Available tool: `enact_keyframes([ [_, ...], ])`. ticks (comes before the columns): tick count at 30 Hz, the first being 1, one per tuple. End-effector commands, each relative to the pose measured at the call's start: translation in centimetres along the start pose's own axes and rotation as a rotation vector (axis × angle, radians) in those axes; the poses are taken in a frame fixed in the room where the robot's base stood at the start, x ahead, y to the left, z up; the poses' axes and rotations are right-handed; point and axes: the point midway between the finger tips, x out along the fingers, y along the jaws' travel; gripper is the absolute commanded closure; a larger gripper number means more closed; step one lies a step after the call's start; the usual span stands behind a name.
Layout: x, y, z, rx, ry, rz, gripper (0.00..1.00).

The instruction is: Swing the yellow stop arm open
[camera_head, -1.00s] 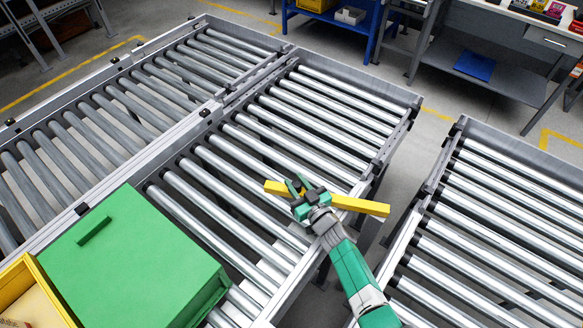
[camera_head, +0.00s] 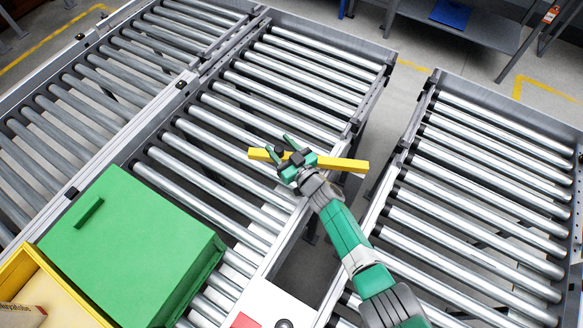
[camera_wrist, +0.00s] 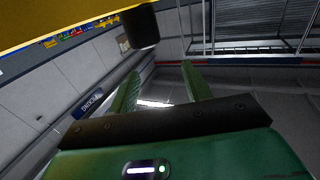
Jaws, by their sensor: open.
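The yellow stop arm (camera_head: 345,164) is a straight bar lying across the edge of the middle roller lane, its right end over the gap between lanes. My gripper (camera_head: 278,145) is over the bar's left half and hides part of it. Its two green fingers are spread apart with nothing between them. In the wrist view the fingers (camera_wrist: 161,70) are also apart and empty. The yellow bar (camera_wrist: 60,18) crosses the upper left there, with a dark cylindrical knob (camera_wrist: 142,28) by its end, outside the fingers. I cannot tell whether anything touches.
A green box (camera_head: 130,250) sits on the rollers at lower left, beside a yellow bin (camera_head: 45,285). Another roller lane (camera_head: 470,200) lies to the right across a gap. A panel with a red patch (camera_head: 245,320) is at the bottom. The rollers beyond the bar are bare.

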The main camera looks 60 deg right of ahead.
Motion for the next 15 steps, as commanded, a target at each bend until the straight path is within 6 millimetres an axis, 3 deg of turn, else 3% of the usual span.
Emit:
enact_keyframes([
  [1,-1.6,-0.5,-1.1,0.005,-0.002,0.003,0.51],
  [9,-8.7,-3.0,-1.6,0.004,-0.002,0.004,0.51],
  [15,-11.8,-4.2,-1.5,0.001,0.0,0.002,0.51],
])
